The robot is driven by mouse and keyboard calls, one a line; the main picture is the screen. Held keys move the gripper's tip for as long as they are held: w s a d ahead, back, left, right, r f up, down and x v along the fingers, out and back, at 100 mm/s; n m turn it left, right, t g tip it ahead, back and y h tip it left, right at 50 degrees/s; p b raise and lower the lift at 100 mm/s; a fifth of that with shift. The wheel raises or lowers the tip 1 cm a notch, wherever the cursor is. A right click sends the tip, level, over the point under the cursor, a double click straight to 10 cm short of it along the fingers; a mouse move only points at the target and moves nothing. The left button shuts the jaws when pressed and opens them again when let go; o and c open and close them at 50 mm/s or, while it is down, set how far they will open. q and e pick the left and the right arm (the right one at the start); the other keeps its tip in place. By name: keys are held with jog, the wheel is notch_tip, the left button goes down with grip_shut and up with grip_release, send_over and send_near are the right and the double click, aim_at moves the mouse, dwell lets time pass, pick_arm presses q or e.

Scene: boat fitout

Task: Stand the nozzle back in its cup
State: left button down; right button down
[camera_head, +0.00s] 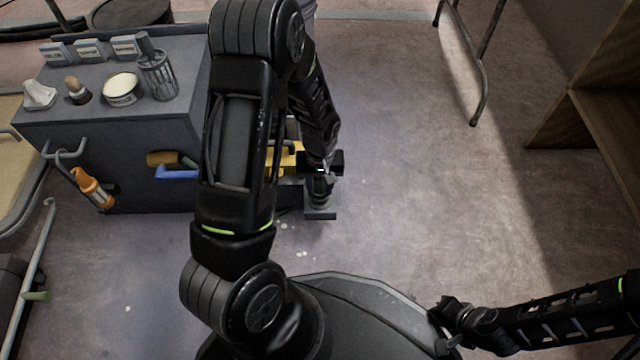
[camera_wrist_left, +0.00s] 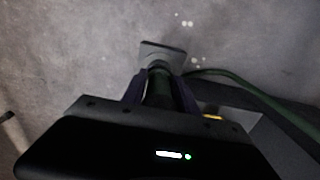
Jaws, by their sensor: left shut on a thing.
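My left gripper (camera_head: 322,178) is low over the floor, to the right of the grey cabinet. In the left wrist view its two fingers are shut on a dark green upright piece, the nozzle (camera_wrist_left: 159,84). A green hose (camera_wrist_left: 222,75) runs off to the right close by it. A small flat grey plate (camera_head: 320,214) shows just below the gripper; the plate also shows beyond the fingertips in the left wrist view (camera_wrist_left: 162,50). I cannot make out the cup, or whether the nozzle touches it. My right gripper (camera_head: 446,328) is at the lower right, dark and unclear.
The grey cabinet (camera_head: 120,125) carries a wire cup (camera_head: 158,76), a round tin (camera_head: 121,89) and a brush (camera_head: 77,90) on top. An orange bottle (camera_head: 92,189) and coloured handles hang on its front. The floor to the right is clear up to a wooden shelf (camera_head: 610,110).

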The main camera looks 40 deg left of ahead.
pick_arm(q)
jog(key=shift+f, duration=0.35)
jog(key=c, duration=0.9)
grip_release()
jog(key=shift+o, duration=0.2)
notch_tip(320, 180, up, 8)
jog(key=p, duration=0.4)
jog(key=shift+f, duration=0.1)
